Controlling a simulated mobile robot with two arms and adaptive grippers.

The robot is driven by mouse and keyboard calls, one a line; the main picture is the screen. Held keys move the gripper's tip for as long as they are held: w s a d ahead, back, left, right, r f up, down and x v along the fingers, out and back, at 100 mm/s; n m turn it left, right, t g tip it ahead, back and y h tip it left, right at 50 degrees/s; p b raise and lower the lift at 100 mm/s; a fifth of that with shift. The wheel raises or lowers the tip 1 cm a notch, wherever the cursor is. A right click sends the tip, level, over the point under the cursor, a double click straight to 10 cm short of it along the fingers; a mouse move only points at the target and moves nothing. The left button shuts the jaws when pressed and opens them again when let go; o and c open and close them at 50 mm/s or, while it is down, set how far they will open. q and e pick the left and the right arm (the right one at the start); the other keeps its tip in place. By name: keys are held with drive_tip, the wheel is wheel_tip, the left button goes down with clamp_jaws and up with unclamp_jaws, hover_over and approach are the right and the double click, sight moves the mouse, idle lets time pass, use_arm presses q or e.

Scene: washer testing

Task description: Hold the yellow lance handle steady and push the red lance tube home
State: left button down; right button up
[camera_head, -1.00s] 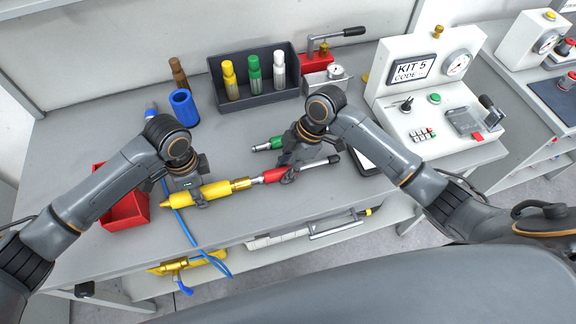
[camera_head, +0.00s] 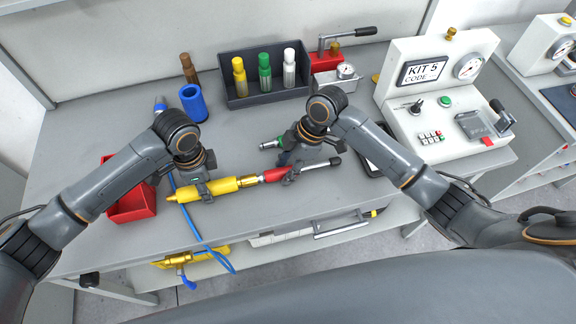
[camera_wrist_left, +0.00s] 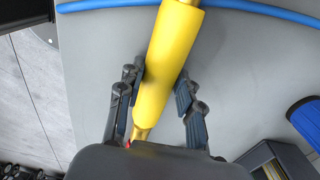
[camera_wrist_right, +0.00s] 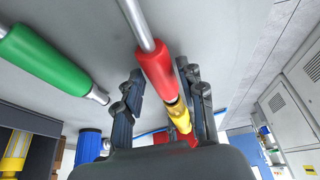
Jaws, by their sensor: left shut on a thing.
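The yellow lance handle (camera_head: 222,187) lies low over the near part of the bench, its brass end toward the right. My left gripper (camera_head: 201,190) is shut on it; the left wrist view shows the handle (camera_wrist_left: 168,65) between both fingers. The red lance tube (camera_head: 273,175) lines up with the handle's brass end, its grey rod reaching right to a black tip. My right gripper (camera_head: 290,174) has its fingers on both sides of the tube, close against it. In the right wrist view the red tube (camera_wrist_right: 157,68) meets the brass end; how deep it sits is hidden.
A green-sleeved lance part (camera_head: 268,145) lies just behind my right gripper. A blue hose (camera_head: 190,222) runs under the handle over the bench edge. A red bin (camera_head: 130,205) is at the left.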

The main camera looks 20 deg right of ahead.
sight(304, 167)
drive_tip(key=shift+o, duration=0.7)
use_arm(q)
drive_tip(key=c, duration=0.8)
unclamp_jaws()
use_arm(e)
drive_tip(key=v, duration=1.2)
use_arm(q)
drive_tip(key=shift+r, duration=0.15)
wheel_tip(304, 167, up, 12)
